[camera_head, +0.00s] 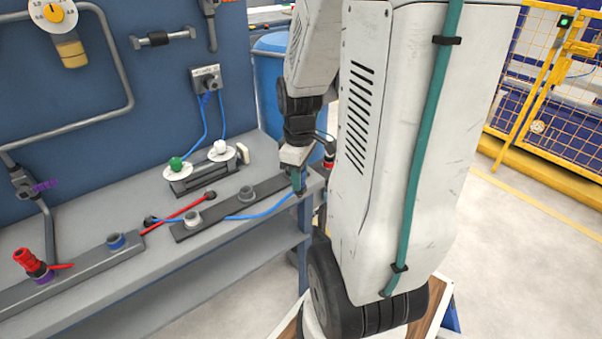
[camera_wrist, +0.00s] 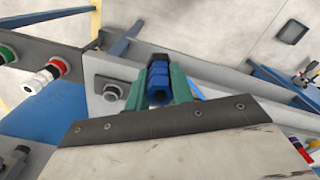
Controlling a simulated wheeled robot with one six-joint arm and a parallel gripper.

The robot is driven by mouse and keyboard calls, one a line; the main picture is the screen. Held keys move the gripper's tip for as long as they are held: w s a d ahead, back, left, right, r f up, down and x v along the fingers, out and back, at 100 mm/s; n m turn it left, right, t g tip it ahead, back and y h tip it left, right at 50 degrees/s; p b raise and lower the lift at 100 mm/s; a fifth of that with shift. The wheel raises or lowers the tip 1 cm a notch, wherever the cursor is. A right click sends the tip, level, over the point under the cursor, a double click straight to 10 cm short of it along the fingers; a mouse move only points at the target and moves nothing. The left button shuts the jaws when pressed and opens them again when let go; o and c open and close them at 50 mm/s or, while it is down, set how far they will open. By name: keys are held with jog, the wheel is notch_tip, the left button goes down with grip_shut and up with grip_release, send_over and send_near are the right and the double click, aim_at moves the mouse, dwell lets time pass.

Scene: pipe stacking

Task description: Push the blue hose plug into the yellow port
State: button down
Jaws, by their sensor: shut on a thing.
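My gripper (camera_head: 299,184) is at the right end of the bench in the head view. In the wrist view, its green fingers (camera_wrist: 160,84) are shut on the blue hose plug (camera_wrist: 157,82), with one finger on each side. The plug itself is too small to make out in the head view. A blue hose (camera_head: 262,211) runs left from beside my gripper along the bench. I cannot pick out a yellow port in either view. A grey port (camera_head: 246,193) stands on the dark rail left of my gripper.
Another grey port (camera_head: 190,217), a blue-ringed port (camera_head: 116,241) and a red plug (camera_head: 30,262) at a purple ring line the bench. A block with green and white knobs (camera_head: 200,170) stands behind. A blue barrel (camera_head: 271,85) is beyond the bench's right end.

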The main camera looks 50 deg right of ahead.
jog(key=shift+r, duration=0.1)
jog(key=shift+r, duration=3.95)
jog(key=shift+w, duration=0.1)
